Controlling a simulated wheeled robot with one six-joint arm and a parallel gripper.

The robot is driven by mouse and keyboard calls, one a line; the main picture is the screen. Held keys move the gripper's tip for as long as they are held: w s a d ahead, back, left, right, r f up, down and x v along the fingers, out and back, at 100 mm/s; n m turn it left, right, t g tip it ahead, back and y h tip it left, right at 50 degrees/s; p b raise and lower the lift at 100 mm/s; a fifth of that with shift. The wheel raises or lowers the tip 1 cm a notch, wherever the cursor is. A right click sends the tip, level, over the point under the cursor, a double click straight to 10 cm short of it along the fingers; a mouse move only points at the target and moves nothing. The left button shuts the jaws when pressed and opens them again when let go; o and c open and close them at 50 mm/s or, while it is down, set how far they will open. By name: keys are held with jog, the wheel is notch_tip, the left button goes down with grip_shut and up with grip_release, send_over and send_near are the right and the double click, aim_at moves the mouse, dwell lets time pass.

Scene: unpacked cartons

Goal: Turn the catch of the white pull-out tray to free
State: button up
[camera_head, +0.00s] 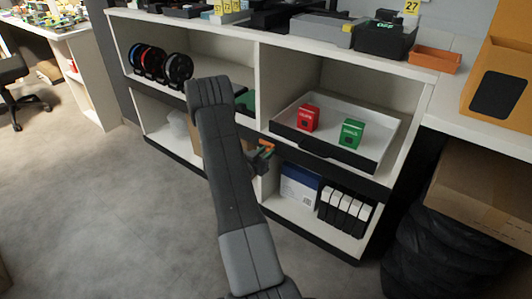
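The white pull-out tray (375,116) sits in the upper right compartment of the shelf unit, with a dark front. It holds a small red box (308,118) and a small green box (351,134). A dark raised piece (318,147) shows on the tray's front; I cannot tell whether it is the catch or a handle. I cannot make out the catch's position. My gripper (266,149), with small orange parts at its end, is left of the tray's front left corner, near the middle upright. The arm partly hides it, and its finger opening is too small to judge.
The white shelf unit (215,43) has black spools (178,70) at upper left. A blue-and-white box (299,184) and several white-and-black binders (345,210) stand below the tray. A cardboard carton (482,190) is at right. Grey floor (90,200) is clear at left.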

jog(key=o, duration=0.4)
jog(key=shift+o, duration=0.2)
jog(key=p+v, duration=0.3)
jog(key=v, duration=1)
jog(key=shift+s+a, duration=0.25)
jog(key=shift+s, duration=0.1)
jog(key=b+x, duration=0.3)
jog(key=x, duration=1.1)
